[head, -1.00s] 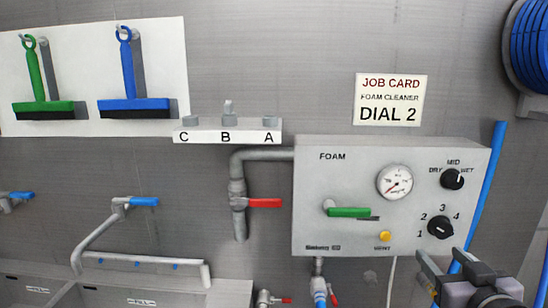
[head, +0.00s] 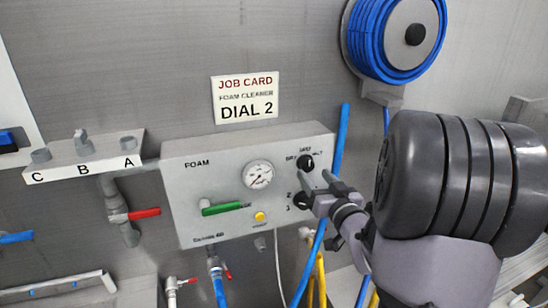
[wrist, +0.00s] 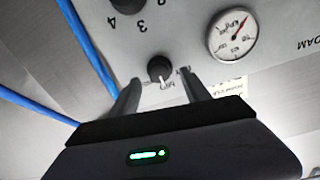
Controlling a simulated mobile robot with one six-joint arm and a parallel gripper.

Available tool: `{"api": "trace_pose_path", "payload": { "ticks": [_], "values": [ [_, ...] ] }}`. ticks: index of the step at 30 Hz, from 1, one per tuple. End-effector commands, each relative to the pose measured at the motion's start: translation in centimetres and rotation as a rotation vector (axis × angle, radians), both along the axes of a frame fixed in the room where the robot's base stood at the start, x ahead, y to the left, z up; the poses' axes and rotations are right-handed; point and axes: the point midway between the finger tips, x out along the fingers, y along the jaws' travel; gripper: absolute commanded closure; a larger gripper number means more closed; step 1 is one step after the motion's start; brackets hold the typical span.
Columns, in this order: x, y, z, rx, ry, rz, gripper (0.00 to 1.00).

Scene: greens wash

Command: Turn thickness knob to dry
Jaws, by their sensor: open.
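The thickness knob (head: 306,162) is a black round knob with a white pointer, at the upper right of the grey FOAM panel (head: 190,160). Its DRY, MID and WET labels are small in the head view. In the wrist view, which is upside down, the knob (wrist: 159,68) shows between the fingertips. Its pointer aims down there, toward the middle label. My gripper (head: 317,178) is open, in front of the panel just below the knob; it also shows in the wrist view (wrist: 160,80). I cannot tell whether the fingers touch the knob.
The numbered dial (head: 302,200) sits below the knob, partly hidden by my gripper. A gauge (head: 258,174), a green lever (head: 222,208) and a yellow button (head: 260,217) are to the left. Blue hose (head: 342,140) runs beside the panel. A job card (head: 245,98) reads DIAL 2.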

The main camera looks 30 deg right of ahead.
Motion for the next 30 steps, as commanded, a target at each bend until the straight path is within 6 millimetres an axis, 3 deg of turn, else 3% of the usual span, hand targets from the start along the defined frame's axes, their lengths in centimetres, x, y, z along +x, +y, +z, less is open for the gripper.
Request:
{"api": "trace_pose_path", "payload": {
  "ticks": [6,15,17,24,30],
  "values": [
    [3.0,-0.8,0.0,0.001,0.0,0.0,0.45],
    [3.5,-1.0,-0.1,0.001,0.0,-0.001,0.45],
    [3.5,-0.9,-0.1,0.001,0.0,0.0,0.52],
    [3.4,-0.9,0.0,0.001,0.0,0.0,0.99],
    [3.4,-0.9,-0.1,-0.008,0.001,0.0,1.0]
  ]
}}
